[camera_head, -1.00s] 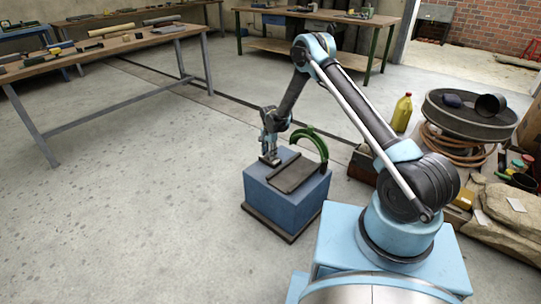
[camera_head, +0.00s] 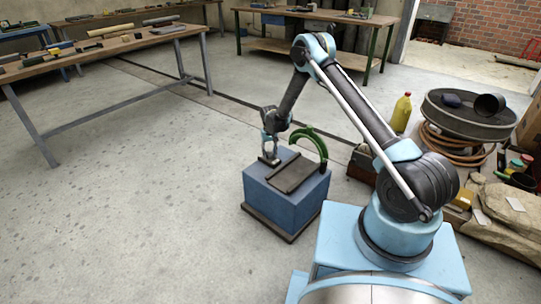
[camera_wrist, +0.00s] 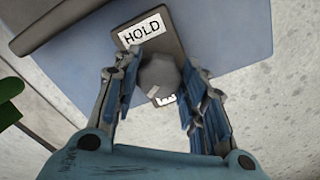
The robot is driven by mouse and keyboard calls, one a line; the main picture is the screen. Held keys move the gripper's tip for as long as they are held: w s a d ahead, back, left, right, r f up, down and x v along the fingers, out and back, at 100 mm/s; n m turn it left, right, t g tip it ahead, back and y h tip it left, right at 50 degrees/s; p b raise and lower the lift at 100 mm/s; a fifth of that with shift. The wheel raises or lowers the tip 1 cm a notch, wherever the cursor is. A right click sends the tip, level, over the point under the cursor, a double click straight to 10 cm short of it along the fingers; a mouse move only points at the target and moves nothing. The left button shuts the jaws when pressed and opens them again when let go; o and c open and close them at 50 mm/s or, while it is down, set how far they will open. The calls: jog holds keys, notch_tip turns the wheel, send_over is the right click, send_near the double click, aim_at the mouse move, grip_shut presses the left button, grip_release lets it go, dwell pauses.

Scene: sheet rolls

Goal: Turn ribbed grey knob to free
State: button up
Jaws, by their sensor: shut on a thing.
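The ribbed grey knob (camera_wrist: 158,74) sits on a dark plate (camera_wrist: 166,42) on the blue machine box. A pale mark shows on the knob's lower-left side in the wrist view. A white label reading HOLD (camera_wrist: 143,28) is above the knob. A second white label (camera_wrist: 167,99) is below it, mostly hidden, its word unreadable. My gripper (camera_wrist: 159,78) is shut on the knob, with one finger on each side. In the head view my gripper (camera_head: 269,154) is at the far left corner of the blue box (camera_head: 284,205); the knob is hidden there.
A dark flat panel (camera_head: 297,176) and a green curved hose or handle (camera_head: 318,142) are on the box, right of my gripper. A yellow bottle (camera_head: 402,112) and a large reel (camera_head: 467,115) stand to the right. Open floor lies to the left.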

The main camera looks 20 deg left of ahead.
jog(key=n, duration=0.4)
jog(key=shift+n, duration=0.3)
jog(key=n, duration=0.3)
jog(key=shift+a+n, duration=0.1)
jog(key=shift+n, duration=0.3)
jog(key=n, duration=0.4)
jog(key=shift+s, duration=0.1)
jog(key=shift+s+n, duration=0.15)
jog(key=shift+n, duration=1.95)
jog(key=o, duration=1.1)
jog(key=shift+c, duration=0.2)
